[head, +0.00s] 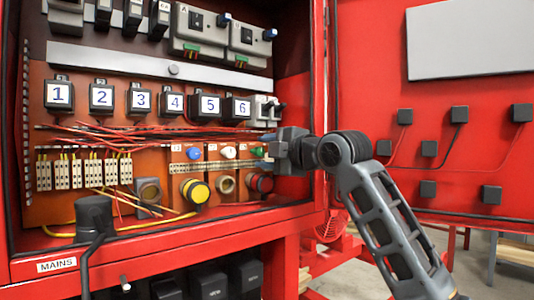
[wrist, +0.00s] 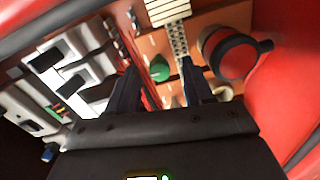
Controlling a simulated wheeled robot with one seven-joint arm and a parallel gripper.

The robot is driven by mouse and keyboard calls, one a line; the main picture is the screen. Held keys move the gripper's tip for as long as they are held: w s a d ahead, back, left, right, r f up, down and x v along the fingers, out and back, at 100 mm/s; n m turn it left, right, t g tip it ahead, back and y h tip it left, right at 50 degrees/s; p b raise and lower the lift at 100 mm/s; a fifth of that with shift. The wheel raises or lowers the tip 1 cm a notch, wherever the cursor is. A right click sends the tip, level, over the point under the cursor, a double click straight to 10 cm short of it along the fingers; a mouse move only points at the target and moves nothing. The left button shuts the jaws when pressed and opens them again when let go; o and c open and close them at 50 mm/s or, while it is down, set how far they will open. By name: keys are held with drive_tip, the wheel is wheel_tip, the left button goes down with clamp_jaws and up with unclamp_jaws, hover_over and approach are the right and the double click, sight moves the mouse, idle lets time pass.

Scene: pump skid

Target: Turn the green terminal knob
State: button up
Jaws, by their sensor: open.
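The green terminal knob (head: 257,152) is at the right end of a row with a blue knob (head: 193,153) and a white knob (head: 229,152) inside the red cabinet. In the head view my gripper (head: 268,150) is just right of the green knob and partly covers that area. In the wrist view the green knob (wrist: 160,69) shows between the two dark fingers of my gripper (wrist: 158,78). The fingers are apart, one on each side of it in the picture. I cannot tell whether they touch it or how far ahead it is.
A terminal strip (head: 215,167) runs under the knobs. A yellow round button (head: 195,192) and a dark red one (head: 262,183) are below. Numbered black blocks (head: 102,97) and red wires (head: 140,132) lie above and left. The cabinet's right edge (head: 318,90) is close to my arm.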

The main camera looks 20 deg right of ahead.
drive_tip(key=v, duration=0.8)
idle(0.5)
